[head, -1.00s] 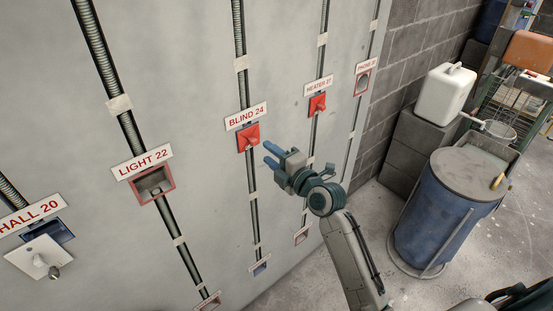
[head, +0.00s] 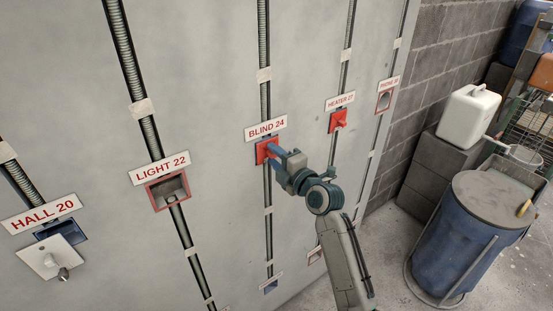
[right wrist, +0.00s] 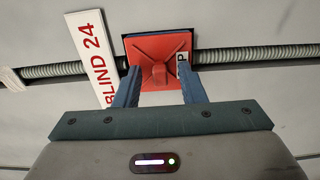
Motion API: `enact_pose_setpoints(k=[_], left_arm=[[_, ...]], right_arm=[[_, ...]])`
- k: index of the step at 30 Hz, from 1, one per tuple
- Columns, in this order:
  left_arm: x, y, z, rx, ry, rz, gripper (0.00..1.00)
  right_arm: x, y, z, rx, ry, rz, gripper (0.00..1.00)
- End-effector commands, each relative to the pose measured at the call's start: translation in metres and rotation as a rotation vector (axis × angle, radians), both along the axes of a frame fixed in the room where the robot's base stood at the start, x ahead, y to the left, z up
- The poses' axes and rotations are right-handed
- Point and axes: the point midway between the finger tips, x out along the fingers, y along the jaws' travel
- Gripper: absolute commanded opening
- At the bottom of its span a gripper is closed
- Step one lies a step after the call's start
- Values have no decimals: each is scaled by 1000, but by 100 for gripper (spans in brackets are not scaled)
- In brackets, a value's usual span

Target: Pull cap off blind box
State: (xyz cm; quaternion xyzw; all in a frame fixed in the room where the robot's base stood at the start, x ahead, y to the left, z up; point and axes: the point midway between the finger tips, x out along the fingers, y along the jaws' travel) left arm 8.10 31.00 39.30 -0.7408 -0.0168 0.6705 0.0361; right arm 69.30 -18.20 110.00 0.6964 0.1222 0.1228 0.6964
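The red cap (head: 262,156) sits on the blind box under the BLIND 24 sign (head: 266,128). In the right wrist view the cap (right wrist: 146,50) is a square red plate with a raised grip (right wrist: 158,74) at its middle. My right gripper (head: 271,153) is at the cap and partly hides it in the head view. In the right wrist view its two blue fingers (right wrist: 159,80) stand apart, one to each side of the raised grip, with gaps between. Whether the fingertips touch the plate I cannot tell. My left gripper is not in view.
The heater box (head: 339,121) has a similar red cap. The light box (head: 168,190) is open, and a white plate (head: 52,258) hangs at the hall box. A blue drum (head: 455,240) and white canister (head: 468,117) stand to the right.

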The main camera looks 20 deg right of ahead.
Motion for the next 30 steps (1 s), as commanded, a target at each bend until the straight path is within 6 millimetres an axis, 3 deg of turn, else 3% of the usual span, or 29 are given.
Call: enact_pose_setpoints(k=[1,5,30], left_arm=[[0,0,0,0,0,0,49],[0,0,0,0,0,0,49],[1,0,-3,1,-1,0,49]], right_arm=[[0,0,0,0,0,0,26],[0,0,0,0,0,0,1],[-11,-4,-1,0,1,0,0]])
